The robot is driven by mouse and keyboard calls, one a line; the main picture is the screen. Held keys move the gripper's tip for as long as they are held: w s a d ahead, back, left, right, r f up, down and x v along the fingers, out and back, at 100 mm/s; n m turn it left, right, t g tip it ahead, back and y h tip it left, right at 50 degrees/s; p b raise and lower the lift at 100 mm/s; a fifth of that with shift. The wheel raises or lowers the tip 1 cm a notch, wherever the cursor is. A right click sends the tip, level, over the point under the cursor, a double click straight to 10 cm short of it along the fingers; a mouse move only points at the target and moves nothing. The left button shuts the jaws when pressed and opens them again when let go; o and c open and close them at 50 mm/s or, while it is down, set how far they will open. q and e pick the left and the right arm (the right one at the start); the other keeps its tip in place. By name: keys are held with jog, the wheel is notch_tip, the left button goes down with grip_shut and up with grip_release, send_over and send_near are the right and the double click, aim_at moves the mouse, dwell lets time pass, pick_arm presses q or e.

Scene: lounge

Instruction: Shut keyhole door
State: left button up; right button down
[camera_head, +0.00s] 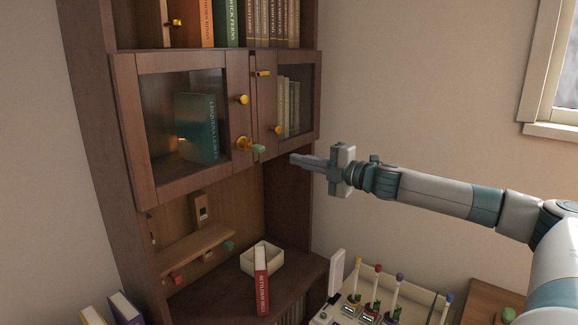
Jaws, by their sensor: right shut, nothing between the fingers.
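The keyhole door (170,186) is the left glass-fronted door of the brown cabinet. It has a brass knob (242,99) and, below it, a brass lock fitting (243,143) with a green-ended piece, seemingly a key (258,148), sticking out. Its free edge is beside the right glass door (310,95); I cannot tell whether it is fully flush. My right gripper (294,159) is shut and empty. It points left, to the right of the green-ended piece and apart from it in the picture. My left gripper is not in view.
The right door has its own brass knob (277,130) and a brass fitting (263,73). Below are an open niche, a cream box (272,257) and a red book (261,281). A white unit (345,310) with coloured-tipped sticks stands below my right arm.

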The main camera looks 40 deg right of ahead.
jog(key=shift+w+d, duration=0.1)
jog(key=shift+d, duration=1.15)
